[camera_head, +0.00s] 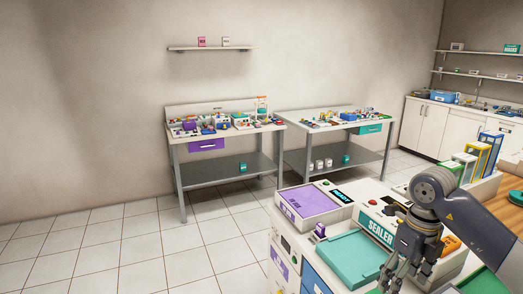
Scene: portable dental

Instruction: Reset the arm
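My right arm comes in from the right edge. It bends at a grey joint, and its gripper (404,276) hangs down at the lower right, over the front part of the white counter unit (285,246). The gripper's fingertips are small and close to the bottom edge, so I cannot tell how far apart they are. No held object shows clearly. My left arm and gripper are not in view. A teal tray (350,258) lies on the counter just left of my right gripper, and the teal sealer label (381,233) is behind it.
A purple-topped tray (311,202) and a small purple item (320,230) are on the counter. Colored boxes (487,150) stand behind my arm. Two workbenches (198,164) (325,124) with small items stand by the back wall. The tiled floor at left (110,250) is clear.

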